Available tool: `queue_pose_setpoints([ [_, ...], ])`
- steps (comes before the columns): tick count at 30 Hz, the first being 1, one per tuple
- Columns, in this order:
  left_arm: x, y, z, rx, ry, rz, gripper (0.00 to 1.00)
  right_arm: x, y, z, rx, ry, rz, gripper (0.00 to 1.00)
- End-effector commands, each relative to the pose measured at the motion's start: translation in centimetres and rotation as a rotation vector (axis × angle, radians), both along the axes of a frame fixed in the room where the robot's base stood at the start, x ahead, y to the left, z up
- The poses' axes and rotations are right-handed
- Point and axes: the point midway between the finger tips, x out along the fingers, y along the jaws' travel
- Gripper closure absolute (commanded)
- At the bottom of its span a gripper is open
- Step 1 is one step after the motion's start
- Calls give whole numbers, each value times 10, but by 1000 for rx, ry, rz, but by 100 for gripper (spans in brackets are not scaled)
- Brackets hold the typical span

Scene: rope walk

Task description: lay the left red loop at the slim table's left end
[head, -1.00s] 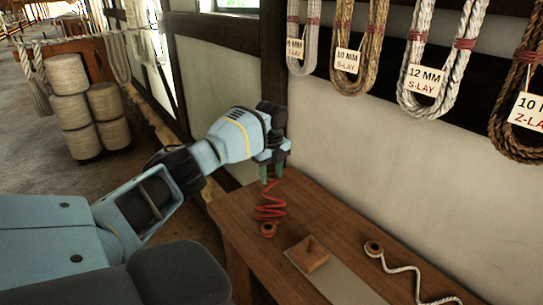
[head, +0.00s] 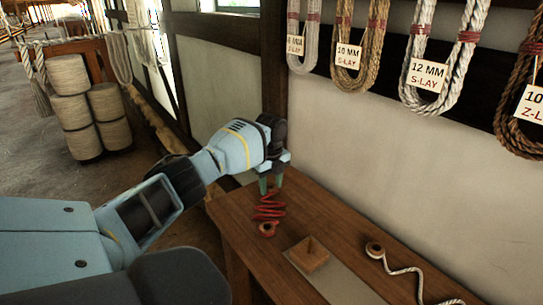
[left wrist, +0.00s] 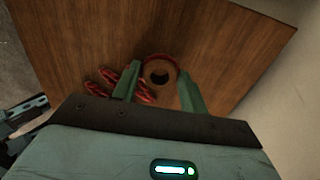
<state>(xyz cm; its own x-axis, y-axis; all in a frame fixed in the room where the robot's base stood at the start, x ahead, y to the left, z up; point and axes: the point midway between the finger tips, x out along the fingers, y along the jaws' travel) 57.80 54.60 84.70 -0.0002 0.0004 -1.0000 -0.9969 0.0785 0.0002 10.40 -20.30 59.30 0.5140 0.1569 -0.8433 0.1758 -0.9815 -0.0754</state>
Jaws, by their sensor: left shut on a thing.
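My left gripper (head: 271,188) is low over the far left end of the slim wooden table (head: 345,220). It is shut on the left red loop, a round red ring with a dark middle (left wrist: 160,62) that shows between the two green fingers in the left wrist view. From it a zigzag red cord (head: 268,209) bunches down onto the table. The cord's other end, a red and tan loop (head: 267,229), lies nearer on the tabletop. I cannot tell whether the held loop touches the wood. My right gripper is not in view.
A wooden block with a peg (head: 309,253) sits on a grey strip (head: 342,281) nearer on the table. The wall with hanging ropes (head: 432,60) borders the table.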

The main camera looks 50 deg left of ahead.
Motion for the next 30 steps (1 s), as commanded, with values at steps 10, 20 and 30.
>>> queue_pose_setpoints([
  [10,0,0,-11,0,0,0,70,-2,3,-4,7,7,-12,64],
  [20,0,0,-11,0,-1,0,44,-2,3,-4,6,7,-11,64],
  [30,0,0,-11,0,0,0,32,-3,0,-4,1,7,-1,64],
])
